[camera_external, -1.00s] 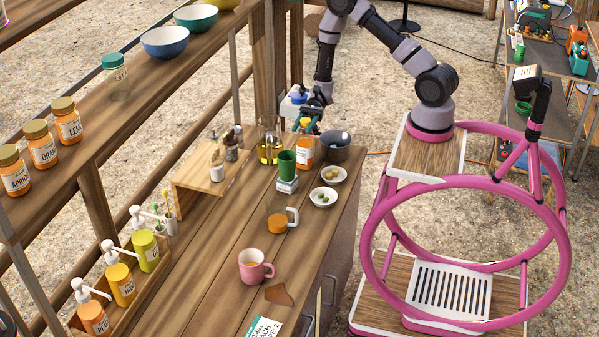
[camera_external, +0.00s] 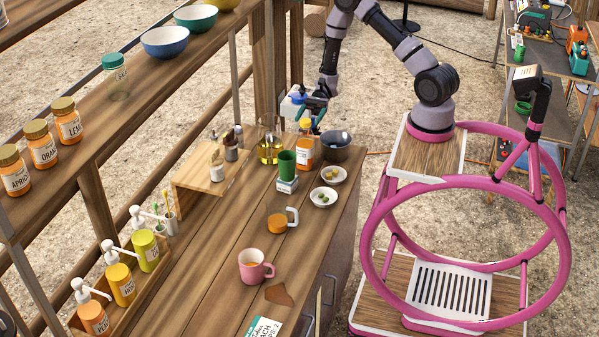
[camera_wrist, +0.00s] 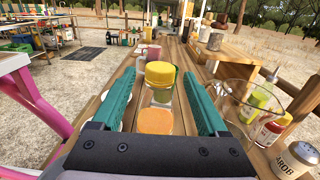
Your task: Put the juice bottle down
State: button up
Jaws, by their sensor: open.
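The juice bottle (camera_external: 305,150), orange with a white label and a yellow-orange cap, stands upright on the wooden counter (camera_external: 215,262) near its far end. In the wrist view its yellow cap (camera_wrist: 160,74) lies between and a little beyond my two green fingers. My gripper (camera_external: 314,117) is open, at the height of the bottle's top and close behind it. In the wrist view the fingers (camera_wrist: 162,108) stand wide on either side, with a gap to the cap. The bottle's lower part is partly hidden by the green cup in the external view.
A green cup (camera_external: 287,163) on a small box stands right in front of the bottle. A dark pot (camera_external: 337,148) is at its right and a glass jug (camera_external: 269,146) at its left. Small bowls (camera_external: 323,196), a glass mug and a pink mug (camera_external: 255,266) stand nearer.

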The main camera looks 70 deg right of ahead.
jog(key=d, duration=0.6)
jog(key=s+r+n+t+h, duration=0.2)
jog(key=s+r+n+h, duration=0.2)
jog(key=r, duration=0.5)
jog(key=s+d+r+n+t+h, duration=0.1)
jog(key=s+r+n+h, duration=0.4)
jog(key=r, duration=0.5)
jog(key=s+d+r+n+t+h, duration=0.1)
jog(key=s+r+n+t+h, duration=0.3)
jog(key=s+r+h, duration=0.3)
jog(key=shift+s+d+r+n, duration=0.35)
jog(key=shift+s+r, duration=0.45)
jog(key=shift+r, duration=0.95)
jog(key=shift+a, duration=0.1)
